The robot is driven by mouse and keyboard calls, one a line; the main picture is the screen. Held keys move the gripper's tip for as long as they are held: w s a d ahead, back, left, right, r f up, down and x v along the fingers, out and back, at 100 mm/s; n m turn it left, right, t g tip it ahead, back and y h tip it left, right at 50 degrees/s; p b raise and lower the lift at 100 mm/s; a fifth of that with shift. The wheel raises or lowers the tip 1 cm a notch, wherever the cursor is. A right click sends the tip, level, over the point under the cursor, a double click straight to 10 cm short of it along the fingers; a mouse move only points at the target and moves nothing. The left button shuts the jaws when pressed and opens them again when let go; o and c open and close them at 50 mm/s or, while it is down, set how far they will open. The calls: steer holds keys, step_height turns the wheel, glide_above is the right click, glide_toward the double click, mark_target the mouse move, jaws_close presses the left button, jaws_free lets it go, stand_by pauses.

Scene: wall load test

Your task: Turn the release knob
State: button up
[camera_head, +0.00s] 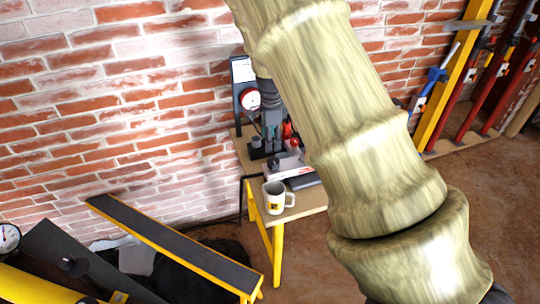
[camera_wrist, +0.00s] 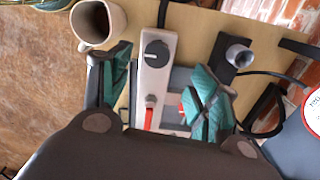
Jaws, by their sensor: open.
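A dark round knob (camera_wrist: 156,54) with a light pointer mark sits on top of a pale grey control box (camera_wrist: 153,80) in the wrist view. A red switch or lever (camera_wrist: 150,107) is on the same box, nearer to me. My gripper (camera_wrist: 163,88) is open, with a teal-padded finger on each side of the box. The knob lies between and slightly beyond the fingers in the picture, and I see no contact with it.
A white mug (camera_head: 277,198) with dark liquid stands at the bench's front corner, close to one finger in the wrist view. A cylindrical metal piece on a black base (camera_wrist: 238,55), cables and a red-rimmed dial (camera_head: 250,99) are nearby. A brick wall (camera_head: 120,90) stands behind the wooden bench (camera_head: 308,205).

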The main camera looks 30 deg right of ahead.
mark_target(274, 160)
steer(key=f, duration=0.2)
steer(key=f+p, duration=0.1)
steer(key=f, duration=0.2)
steer(key=f+p, duration=0.1)
steer(key=f, duration=0.2)
steer(key=shift+s+d, duration=0.4)
steer(key=shift+f, duration=0.7)
steer(key=c, duration=1)
